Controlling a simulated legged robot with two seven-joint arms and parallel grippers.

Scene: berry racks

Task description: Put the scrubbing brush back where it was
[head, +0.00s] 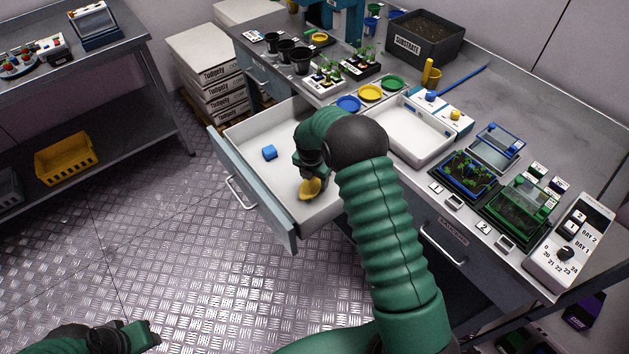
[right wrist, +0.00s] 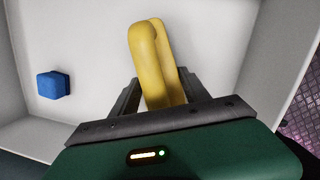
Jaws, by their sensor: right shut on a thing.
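A yellow thing, which looks like the scrubbing brush (head: 311,189), is between the fingers of my right gripper (head: 308,176). The right gripper is shut on it, inside the open drawer (head: 240,131). In the right wrist view the brush's rounded yellow handle (right wrist: 150,55) shows between the dark fingers (right wrist: 152,98) over the white drawer floor. Its bristles do not show clearly, and I cannot tell whether it touches the floor. My left gripper (head: 145,336) is at the bottom left of the head view, far from the drawer; its jaw state is unclear.
A blue block (head: 269,152) lies in the drawer, left of my right gripper; it also shows in the right wrist view (right wrist: 53,85). The bench above holds a white tray (head: 409,130), coloured dishes (head: 370,92), seedling boxes (head: 466,170) and a substrate bin (head: 425,40). The drawer's left part is mostly clear.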

